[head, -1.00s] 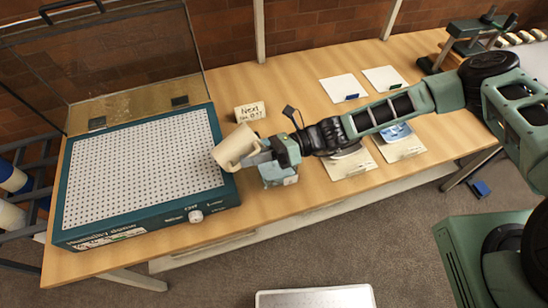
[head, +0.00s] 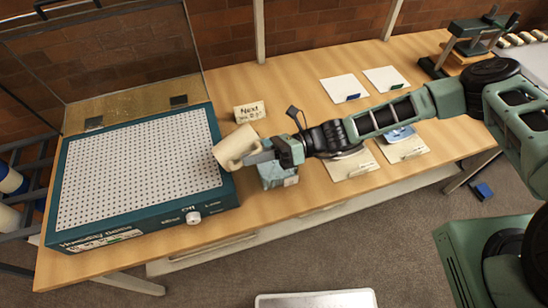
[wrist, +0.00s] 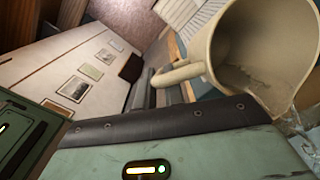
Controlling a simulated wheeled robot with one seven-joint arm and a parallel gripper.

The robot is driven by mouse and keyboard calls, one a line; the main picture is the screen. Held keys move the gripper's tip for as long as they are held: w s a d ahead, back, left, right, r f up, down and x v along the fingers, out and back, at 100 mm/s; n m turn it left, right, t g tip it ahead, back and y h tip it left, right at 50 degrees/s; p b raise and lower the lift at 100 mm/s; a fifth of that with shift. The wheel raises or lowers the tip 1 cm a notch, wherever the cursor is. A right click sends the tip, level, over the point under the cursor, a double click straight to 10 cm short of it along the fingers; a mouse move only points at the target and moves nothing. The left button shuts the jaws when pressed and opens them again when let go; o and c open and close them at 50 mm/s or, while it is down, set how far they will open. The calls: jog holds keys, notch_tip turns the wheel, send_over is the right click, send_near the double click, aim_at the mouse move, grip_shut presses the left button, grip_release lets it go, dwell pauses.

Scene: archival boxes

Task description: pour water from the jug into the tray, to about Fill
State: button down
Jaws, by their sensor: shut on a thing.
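The cream jug (head: 232,148) is held tilted over the right edge of the teal tray unit (head: 230,192), which has a white perforated top (head: 140,170). My gripper (head: 258,156) is shut on the jug, on its handle side. In the wrist view the jug (wrist: 230,75) shows its open mouth and its handle between my gripper's fingers (wrist: 172,88). Clear water (wrist: 300,132) shows at the lip, at the lower right. The water level in the tray and any Fill mark cannot be made out.
The unit's clear lid (head: 110,50) stands open behind it. A small "Next" card (head: 249,111) stands behind the jug. White cards (head: 340,89) and sheets (head: 352,165) lie to the right.

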jog(key=shift+w+d+f+y+b, duration=0.25)
jog(key=shift+w+d+y+b, duration=0.35)
jog(key=shift+b, duration=0.6)
jog(key=shift+s+r+p, duration=0.2)
jog(key=shift+r+p, duration=0.1)
jog(key=shift+p, duration=0.1)
jog(key=a+r+h+p, duration=0.1)
jog(key=p, duration=0.3)
jog(key=s+a+r+h+p, duration=0.1)
jog(key=r+p, duration=0.1)
jog(key=p, duration=0.1)
jog(key=shift+s+a+h+p, duration=0.2)
jog(key=shift+a+h+p, duration=0.15)
jog(key=shift+h, duration=0.05)
jog(key=shift+f+t, duration=0.4)
jog(key=shift+s+a+f+n+h+p, duration=0.2)
jog(key=shift+s+a+n+h+p, duration=0.1)
jog(key=shift+h+p, duration=0.65)
jog(key=shift+f+t+h+p, duration=0.25)
jog(key=shift+f+t+p, duration=0.2)
jog(key=shift+p, duration=0.3)
jog(key=shift+s+a+r+p, duration=0.1)
jog(key=shift+p, duration=0.35)
